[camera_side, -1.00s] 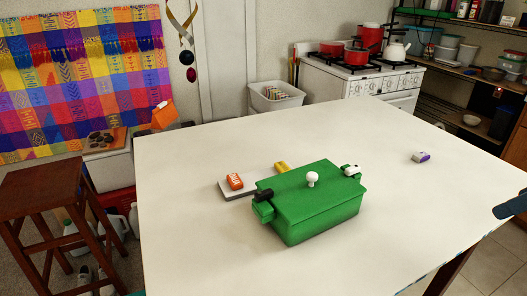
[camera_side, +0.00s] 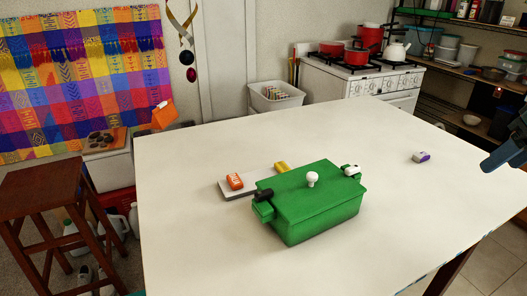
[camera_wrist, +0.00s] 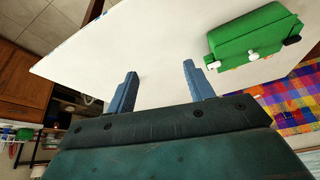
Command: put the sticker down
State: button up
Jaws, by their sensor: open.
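My gripper (camera_wrist: 160,69) is open in the wrist view, its two blue fingers spread with nothing between them. In the side view part of my gripper (camera_side: 503,156) shows at the right edge, above the table and well apart from the things on it. I cannot make out a separate sticker in either view. A green lidded crate (camera_side: 318,222) with a white knob stands on the table; it also shows in the wrist view (camera_wrist: 252,42). One black and one white clip sit at its ends. An orange block (camera_side: 235,181) rests on a grey plate (camera_side: 234,193) left of the crate.
A yellow piece (camera_side: 281,167) lies behind the crate. A small white and purple block (camera_side: 421,157) lies toward the right of the table (camera_side: 190,240). The table's front left and the area between crate and purple block are clear.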

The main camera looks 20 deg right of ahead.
jog(key=w+d+m+g+h, duration=0.1)
jog(key=w+d+m+g, duration=0.1)
jog(key=w+d+m, duration=0.65)
jog(key=w+d+m+g, duration=0.2)
jog(key=w+d, duration=0.4)
jog(key=w, duration=0.7)
jog(key=w+d+f+m+g, duration=0.1)
jog(key=w+d+f+m, duration=0.4)
jog(key=w+d+f, duration=0.1)
jog(key=shift+d+f, duration=0.35)
jog(key=shift+f, duration=0.1)
jog(key=shift+f, duration=0.1)
send_over(421, 156)
notch_tip(421, 156, down, 8)
jog(key=shift+s+a+f, duration=0.1)
jog(key=shift+a, duration=0.05)
jog(key=shift+f, duration=0.15)
